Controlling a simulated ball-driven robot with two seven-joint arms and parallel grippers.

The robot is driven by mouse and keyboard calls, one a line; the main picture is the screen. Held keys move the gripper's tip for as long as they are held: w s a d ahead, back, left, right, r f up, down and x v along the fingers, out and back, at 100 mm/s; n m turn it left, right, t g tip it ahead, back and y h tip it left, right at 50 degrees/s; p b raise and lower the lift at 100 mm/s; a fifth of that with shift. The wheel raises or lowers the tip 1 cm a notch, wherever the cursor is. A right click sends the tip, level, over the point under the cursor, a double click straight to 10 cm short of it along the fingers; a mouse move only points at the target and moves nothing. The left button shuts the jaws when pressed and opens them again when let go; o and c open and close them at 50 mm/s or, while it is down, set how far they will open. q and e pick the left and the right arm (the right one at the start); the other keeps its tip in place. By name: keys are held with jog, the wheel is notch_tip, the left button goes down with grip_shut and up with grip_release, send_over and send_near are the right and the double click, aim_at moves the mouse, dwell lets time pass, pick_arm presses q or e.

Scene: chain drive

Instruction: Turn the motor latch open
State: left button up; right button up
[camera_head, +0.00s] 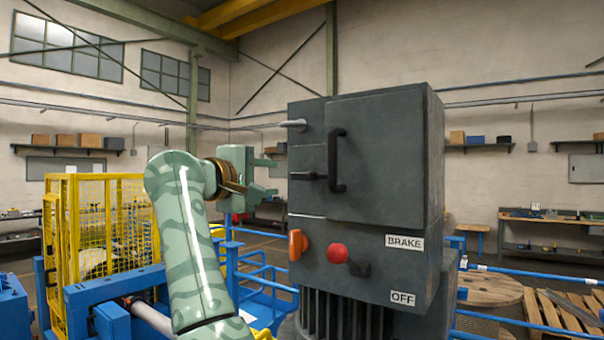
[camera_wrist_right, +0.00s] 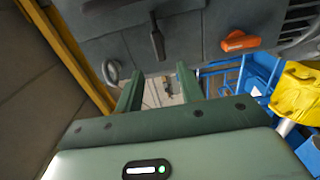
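The motor is a dark grey box (camera_head: 375,230) with a door on its upper part. A short black lever (camera_head: 308,176), which looks like the latch, lies level at the door's left edge; it also shows in the right wrist view (camera_wrist_right: 157,42). No label confirms that it is the latch. A black upright pull handle (camera_head: 337,160) is beside it on the door. My right gripper (camera_head: 275,177) is left of the black lever at about its height, open and empty. In the wrist view its fingers (camera_wrist_right: 160,70) are apart, with the lever beyond the tips. My left gripper is out of view.
An orange handle (camera_head: 298,244) and a red-knobbed lever (camera_head: 338,253) sit below, near BRAKE and OFF labels. A grey lever (camera_head: 293,124) sticks out above. A yellow cage (camera_head: 110,225) and blue rails (camera_head: 262,262) stand at the left and below.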

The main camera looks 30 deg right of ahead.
aim_at(300, 176)
jog(key=p+x, duration=0.3)
jog(key=x, duration=0.8)
jog(key=shift+s+d+r, duration=0.1)
jog(key=shift+s, duration=0.05)
jog(key=shift+d, duration=0.35)
jog(key=shift+c, duration=0.4)
jog(key=shift+w, duration=0.2)
grip_shut()
